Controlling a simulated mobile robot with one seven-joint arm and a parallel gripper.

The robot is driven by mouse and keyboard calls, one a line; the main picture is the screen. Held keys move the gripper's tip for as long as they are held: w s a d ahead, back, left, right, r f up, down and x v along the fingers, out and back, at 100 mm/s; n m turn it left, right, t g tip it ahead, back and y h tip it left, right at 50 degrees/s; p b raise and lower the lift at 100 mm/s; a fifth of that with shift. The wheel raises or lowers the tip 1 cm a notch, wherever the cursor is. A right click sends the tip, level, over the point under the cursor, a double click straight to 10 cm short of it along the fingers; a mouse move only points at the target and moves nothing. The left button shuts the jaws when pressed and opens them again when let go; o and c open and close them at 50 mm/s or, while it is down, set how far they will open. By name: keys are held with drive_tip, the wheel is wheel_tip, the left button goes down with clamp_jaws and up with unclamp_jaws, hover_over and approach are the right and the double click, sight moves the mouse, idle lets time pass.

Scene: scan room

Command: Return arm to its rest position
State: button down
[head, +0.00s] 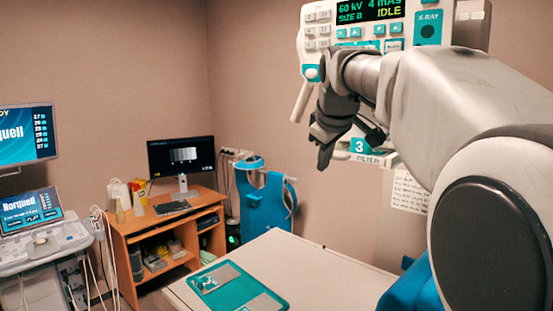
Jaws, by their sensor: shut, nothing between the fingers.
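My arm reaches in from the right side of the head view, large and close. My gripper (323,153) is in the upper middle, pointing down, with its dark fingers shut and nothing held. It is raised well above the pale table (330,265), in front of the X-ray unit's panel (395,25). The panel display reads 60 kV, 4 mAs and IDLE. My arm hides part of the unit and of the wall behind.
A teal plate with grey patches (255,287) lies on the table. A wooden desk (160,225) with a monitor (181,155) stands at the back left. An ultrasound cart (45,240) is at the far left. A blue apron (265,205) hangs by the back wall.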

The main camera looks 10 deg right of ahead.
drive_tip(key=v, duration=0.9)
drive_tip(key=s+a+f+m+g+y+b, duration=0.1)
drive_tip(key=s+a+f+m, duration=0.2)
drive_tip(key=s+f, duration=0.8)
drive_tip(key=s+a+f+m+g+b, duration=0.1)
drive_tip(key=s+a+f+m, duration=0.2)
drive_tip(key=s+a+f, duration=0.3)
drive_tip(key=s+f, duration=0.5)
drive_tip(key=f, duration=0.8)
drive_tip(key=shift+y, duration=0.4)
drive_tip(key=shift+a, duration=0.15)
